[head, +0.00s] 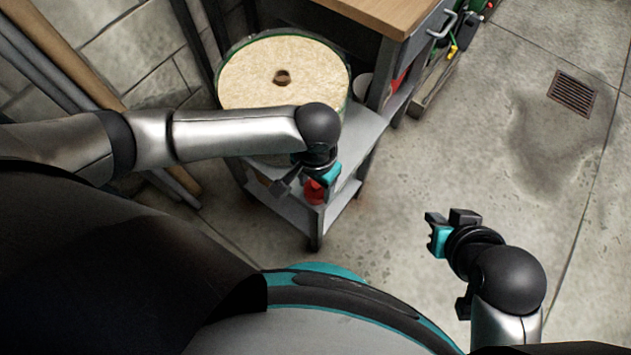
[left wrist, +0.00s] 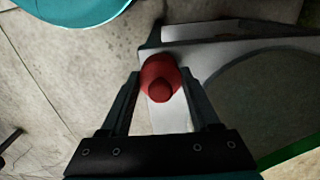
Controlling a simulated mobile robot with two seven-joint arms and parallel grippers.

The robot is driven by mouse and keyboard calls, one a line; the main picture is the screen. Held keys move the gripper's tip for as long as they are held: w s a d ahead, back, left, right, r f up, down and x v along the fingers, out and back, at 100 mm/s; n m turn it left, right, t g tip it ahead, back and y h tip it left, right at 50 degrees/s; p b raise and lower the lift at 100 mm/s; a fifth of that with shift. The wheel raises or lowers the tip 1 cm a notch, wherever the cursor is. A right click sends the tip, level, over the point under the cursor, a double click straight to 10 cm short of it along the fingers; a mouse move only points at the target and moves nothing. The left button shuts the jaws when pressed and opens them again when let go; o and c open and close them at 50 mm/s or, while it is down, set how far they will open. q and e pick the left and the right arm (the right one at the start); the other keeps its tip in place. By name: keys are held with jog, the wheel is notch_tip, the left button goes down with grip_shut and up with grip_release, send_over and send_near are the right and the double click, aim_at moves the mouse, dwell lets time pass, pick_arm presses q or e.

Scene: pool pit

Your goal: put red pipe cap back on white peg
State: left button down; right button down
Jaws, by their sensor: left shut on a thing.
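The red pipe cap (head: 315,191) is at my left gripper (head: 308,188), over the front corner of the grey stand. In the left wrist view the red cap (left wrist: 160,78) sits between the fingertips of my left gripper (left wrist: 161,85). The gripper is shut on it. The knob-like end of the cap faces the camera. I cannot make out the white peg; the cap and gripper may hide it. My right gripper (head: 448,222) is away to the right, over bare floor, with nothing seen in it. Its jaw opening is unclear.
A large round drum-like filter (head: 250,75) with a central hole stands on the grey stand (head: 362,135) behind my left arm. A wood-topped bench (head: 385,12) adjoins it. A floor drain (head: 573,93) lies at right. The concrete floor around my right gripper is clear.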

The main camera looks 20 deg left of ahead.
pick_arm(q)
jog(key=shift+p, duration=0.3)
jog(key=shift+f, duration=0.6)
dwell(0.4)
jog(key=shift+c, duration=2)
grip_release()
